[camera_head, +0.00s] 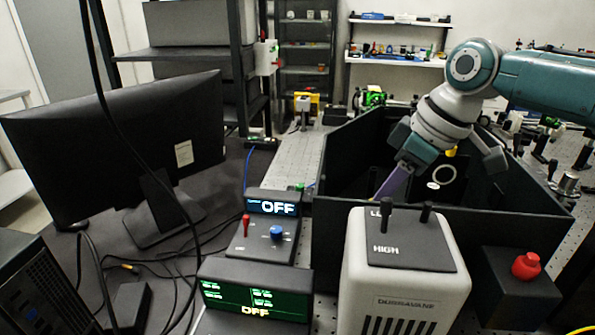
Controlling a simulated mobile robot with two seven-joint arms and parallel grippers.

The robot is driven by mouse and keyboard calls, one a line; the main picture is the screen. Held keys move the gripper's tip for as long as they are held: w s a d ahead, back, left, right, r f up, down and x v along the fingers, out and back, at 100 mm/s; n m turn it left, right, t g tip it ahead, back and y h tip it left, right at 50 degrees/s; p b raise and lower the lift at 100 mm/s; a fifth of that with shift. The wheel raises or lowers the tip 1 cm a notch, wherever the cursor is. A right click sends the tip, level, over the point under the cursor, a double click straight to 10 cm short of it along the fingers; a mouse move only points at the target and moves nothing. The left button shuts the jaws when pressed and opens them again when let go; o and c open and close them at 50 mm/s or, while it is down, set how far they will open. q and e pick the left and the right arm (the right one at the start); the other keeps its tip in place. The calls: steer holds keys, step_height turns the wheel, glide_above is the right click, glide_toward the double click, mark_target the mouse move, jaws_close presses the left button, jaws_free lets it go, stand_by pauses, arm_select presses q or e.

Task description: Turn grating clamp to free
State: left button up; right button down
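My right arm comes in from the right, and its gripper (395,181) reaches down into the black open-topped enclosure (450,218). A slanted purple piece shows at the lower end of the gripper; I cannot tell whether it is a finger or a held part. Whether the fingers are open is not clear. A small yellow part (451,151) and a white ring mark (444,173) show inside the enclosure, right of the gripper. I cannot make out the grating clamp for certain; the front wall and the gripper hide part of the inside. My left gripper is not in view.
In front stand a white-grey unit (357,283) with two black levers, a control box (257,250) with red lever and blue knob, and a green display reading OFF (254,295). A red button box (520,292) is at right. A monitor (120,150) and cables fill the left.

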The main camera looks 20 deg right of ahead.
steer(key=n+b, duration=0.2)
steer(key=n+g+y+b, duration=0.1)
steer(key=n+b, duration=0.1)
steer(key=b, duration=0.1)
steer(key=n+b, duration=0.2)
steer(key=shift+w+d+f+g+y+b, duration=0.2)
steer(key=shift+f+g+y+b, duration=0.1)
steer(key=shift+g+b, duration=0.1)
steer(key=shift+r+n+g+b, duration=0.25)
steer(key=shift+n+g+b, duration=0.15)
steer(key=shift+n+b, duration=0.8)
steer(key=c, duration=0.7)
jaws_free()
steer(key=v, duration=1)
